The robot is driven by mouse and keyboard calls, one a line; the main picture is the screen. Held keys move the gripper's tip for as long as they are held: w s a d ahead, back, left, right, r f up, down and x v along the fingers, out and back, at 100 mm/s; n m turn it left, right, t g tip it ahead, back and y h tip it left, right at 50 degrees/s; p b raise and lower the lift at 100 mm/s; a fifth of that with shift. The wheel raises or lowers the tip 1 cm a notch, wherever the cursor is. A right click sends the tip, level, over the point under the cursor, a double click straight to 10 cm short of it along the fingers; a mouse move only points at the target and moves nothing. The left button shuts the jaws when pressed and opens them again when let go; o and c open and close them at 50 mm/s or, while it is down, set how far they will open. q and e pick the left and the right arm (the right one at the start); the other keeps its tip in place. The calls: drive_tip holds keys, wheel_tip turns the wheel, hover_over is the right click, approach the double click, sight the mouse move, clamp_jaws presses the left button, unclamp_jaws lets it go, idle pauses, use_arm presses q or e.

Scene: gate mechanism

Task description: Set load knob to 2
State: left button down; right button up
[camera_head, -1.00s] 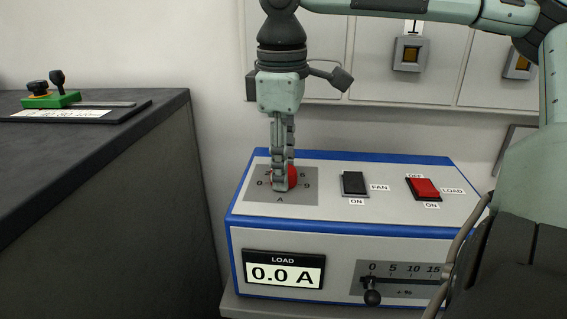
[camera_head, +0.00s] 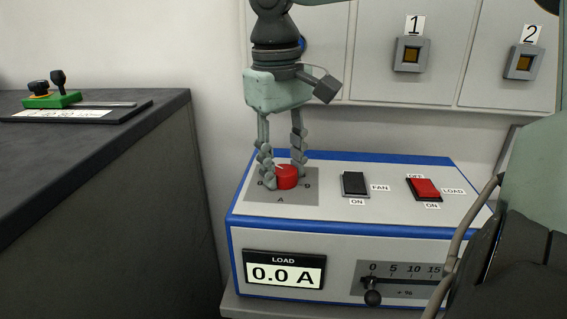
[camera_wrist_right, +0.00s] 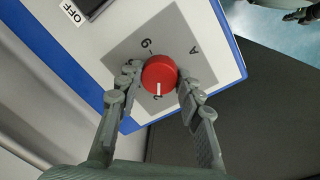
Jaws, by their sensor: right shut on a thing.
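The red load knob (camera_head: 287,177) sits on a grey dial plate (camera_head: 295,200) at the left of the blue-edged box's top. It also shows in the right wrist view (camera_wrist_right: 159,73), where its white pointer mark aims down at a partly hidden label that looks like a 2. My right gripper (camera_head: 283,175) comes down from above with one finger on each side of the knob, shut on it. The same fingers show in the right wrist view (camera_wrist_right: 157,82). The load display (camera_head: 284,271) reads 0.0 A.
A black fan switch (camera_head: 355,184) and a red load switch (camera_head: 425,188) stand right of the knob. A slider (camera_head: 372,297) is on the box's front. A dark bench (camera_head: 130,150) with a green device (camera_head: 52,100) is at left. Numbered wall panels are behind.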

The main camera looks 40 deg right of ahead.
sight(279, 171)
drive_tip(key=shift+r+m, duration=0.1)
drive_tip(key=shift+m, duration=0.4)
drive_tip(key=o, duration=1.2)
drive_tip(key=shift+c, duration=0.2)
wheel_tip(279, 171, up, 12)
drive_tip(key=shift+a, duration=0.4)
drive_tip(key=shift+w, duration=0.1)
